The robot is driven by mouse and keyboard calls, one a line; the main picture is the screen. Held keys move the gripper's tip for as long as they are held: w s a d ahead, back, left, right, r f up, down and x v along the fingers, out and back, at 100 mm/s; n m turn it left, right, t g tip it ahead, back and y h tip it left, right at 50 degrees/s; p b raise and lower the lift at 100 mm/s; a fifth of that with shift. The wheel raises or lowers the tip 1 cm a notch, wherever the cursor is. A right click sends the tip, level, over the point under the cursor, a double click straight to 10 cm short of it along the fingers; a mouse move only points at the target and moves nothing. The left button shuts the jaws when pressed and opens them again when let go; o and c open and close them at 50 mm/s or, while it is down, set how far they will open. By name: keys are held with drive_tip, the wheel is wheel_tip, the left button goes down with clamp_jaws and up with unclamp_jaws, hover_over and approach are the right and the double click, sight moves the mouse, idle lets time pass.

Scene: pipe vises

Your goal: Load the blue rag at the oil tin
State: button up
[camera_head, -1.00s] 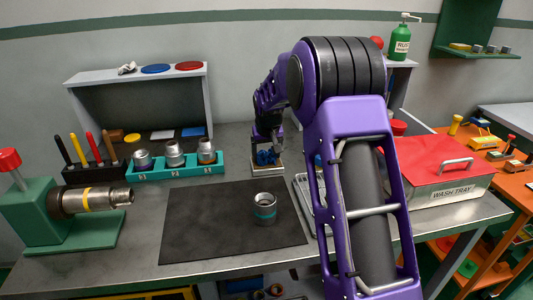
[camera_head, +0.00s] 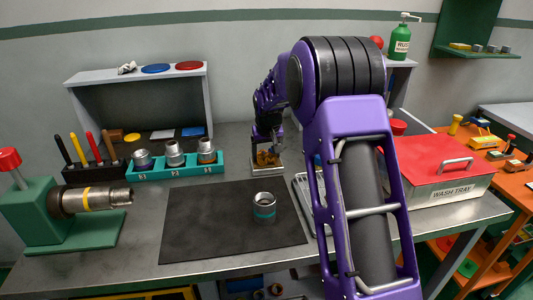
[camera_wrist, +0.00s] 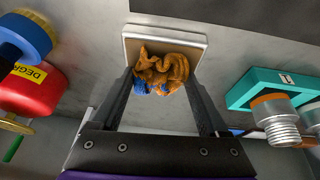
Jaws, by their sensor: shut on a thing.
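The rag (camera_wrist: 163,68) is between my gripper's fingers in the wrist view, mostly orange-brown with small blue patches at its near edge. My gripper (camera_wrist: 160,78) is shut on it. The oil tin (camera_wrist: 133,50) is a shallow, pale square at the fingertips; the rag covers much of its inside. In the head view my gripper (camera_head: 267,152) points down at the back of the bench, with the orange-brown rag (camera_head: 266,158) under it and the tin (camera_head: 262,171) below. Whether the rag rests on the tin's floor is hidden.
A teal rack (camera_head: 176,168) of metal fittings stands left of the tin. A dark mat (camera_head: 200,225) in front holds one fitting (camera_head: 264,206). A red container (camera_wrist: 35,90) with a blue part is close on the left in the wrist view. The red-lidded wash tray (camera_head: 445,170) stands right.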

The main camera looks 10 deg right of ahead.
sight(267, 154)
drive_tip(key=shift+f, duration=0.1)
drive_tip(key=shift+r+p, duration=2.4)
drive_tip(key=shift+r, duration=1.15)
